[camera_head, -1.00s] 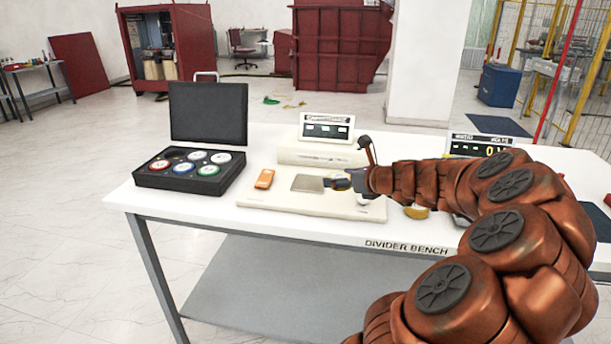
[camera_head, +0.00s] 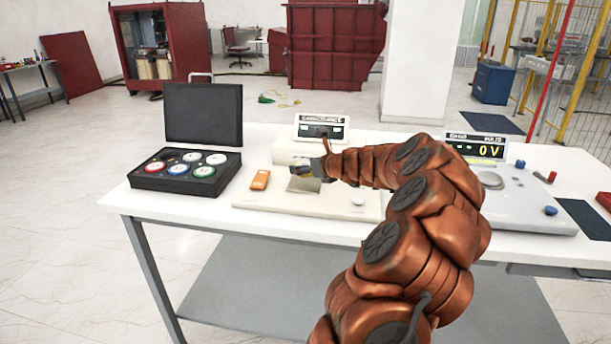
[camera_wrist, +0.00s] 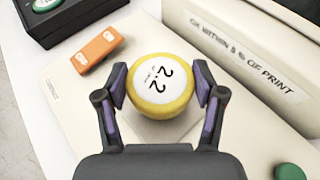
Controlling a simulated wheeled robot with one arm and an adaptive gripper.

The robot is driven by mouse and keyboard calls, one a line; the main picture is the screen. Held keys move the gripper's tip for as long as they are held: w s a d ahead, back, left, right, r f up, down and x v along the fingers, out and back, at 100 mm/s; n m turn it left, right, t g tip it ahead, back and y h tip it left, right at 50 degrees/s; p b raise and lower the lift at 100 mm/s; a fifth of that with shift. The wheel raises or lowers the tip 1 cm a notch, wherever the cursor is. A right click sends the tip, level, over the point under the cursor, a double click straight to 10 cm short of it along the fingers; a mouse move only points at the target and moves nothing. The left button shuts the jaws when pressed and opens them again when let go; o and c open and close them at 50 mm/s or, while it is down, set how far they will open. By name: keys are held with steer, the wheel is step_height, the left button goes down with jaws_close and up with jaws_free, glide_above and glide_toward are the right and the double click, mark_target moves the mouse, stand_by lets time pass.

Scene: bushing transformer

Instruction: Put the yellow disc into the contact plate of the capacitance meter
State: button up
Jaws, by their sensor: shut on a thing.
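In the wrist view the yellow disc (camera_wrist: 161,84), with a white face marked 2.2, sits between the two purple-padded fingers of my gripper (camera_wrist: 163,88), which is shut on its sides. In the head view my gripper (camera_head: 312,171) is over the grey square contact plate (camera_head: 303,186) of the capacitance meter (camera_head: 280,199), a cream base with a raised back and display (camera_head: 321,127). The disc largely covers the plate in the wrist view. I cannot tell whether the disc touches the plate.
An open black case (camera_head: 190,175) with several coloured discs stands further left. A second instrument (camera_head: 525,200) showing 0 V stands at the right.

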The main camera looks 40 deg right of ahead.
mark_target(305, 182)
steer(key=shift+f, duration=1.6)
steer(key=shift+f, duration=0.15)
steer(key=o, duration=1.4)
steer(key=shift+s+r, duration=0.4)
steer(key=shift+s, duration=0.05)
steer(key=v, duration=1.1)
